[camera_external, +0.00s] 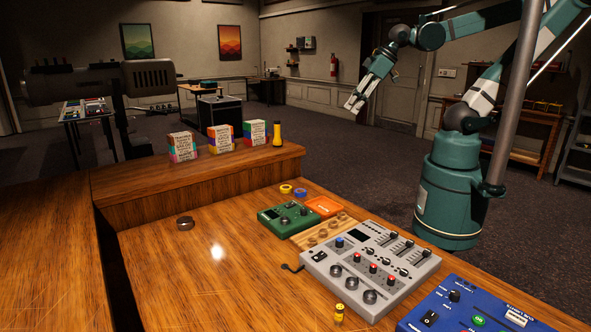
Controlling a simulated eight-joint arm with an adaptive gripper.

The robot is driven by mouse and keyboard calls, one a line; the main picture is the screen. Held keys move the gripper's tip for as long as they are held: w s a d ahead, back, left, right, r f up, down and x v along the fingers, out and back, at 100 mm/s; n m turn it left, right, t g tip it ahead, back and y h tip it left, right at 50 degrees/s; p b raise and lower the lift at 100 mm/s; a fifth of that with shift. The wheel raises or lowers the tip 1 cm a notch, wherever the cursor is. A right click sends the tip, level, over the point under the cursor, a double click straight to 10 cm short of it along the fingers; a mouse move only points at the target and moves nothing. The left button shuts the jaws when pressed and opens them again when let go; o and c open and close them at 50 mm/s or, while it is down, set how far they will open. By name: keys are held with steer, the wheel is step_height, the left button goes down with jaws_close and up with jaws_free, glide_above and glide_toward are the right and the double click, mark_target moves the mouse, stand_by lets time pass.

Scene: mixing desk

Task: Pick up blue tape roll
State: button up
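The blue tape roll (301,193) lies on the wooden desk, just behind the green box with knobs (287,217). A yellow tape roll (286,189) lies beside it on the left. My gripper (353,104) hangs in the air, higher in the picture and to the right of the blue roll, clearly apart from it. Its fingers point down and to the left. They are too small to tell whether they are open or shut. I see nothing held in them.
An orange box (324,206) lies right of the green box. A wooden tray (322,233), a grey mixer (371,265) and a blue box (480,309) fill the right side. A dark ring (185,223) lies left. The desk's middle is clear. A raised shelf (200,182) stands behind.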

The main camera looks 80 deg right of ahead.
steer(key=w+f+n+g+b, duration=0.2)
steer(key=w+f+n, duration=0.1)
steer(key=w+f, duration=0.4)
steer(key=w+f+n+g+b, duration=0.2)
steer(key=w+f, duration=0.5)
steer(key=f, duration=0.6)
steer(key=w+f+n+g+b, duration=0.2)
steer(key=w+f+n, duration=0.4)
steer(key=f, duration=0.4)
steer(key=shift+w+f+b, duration=0.3)
steer(key=shift+w+b, duration=0.1)
steer(key=shift+b, duration=0.25)
steer(key=shift+f, duration=0.1)
steer(key=shift+f, duration=1.2)
steer(key=shift+f, duration=0.1)
steer(key=shift+s+f+b, duration=0.2)
steer(key=shift+f+b, duration=0.35)
steer(key=shift+f, duration=1.95)
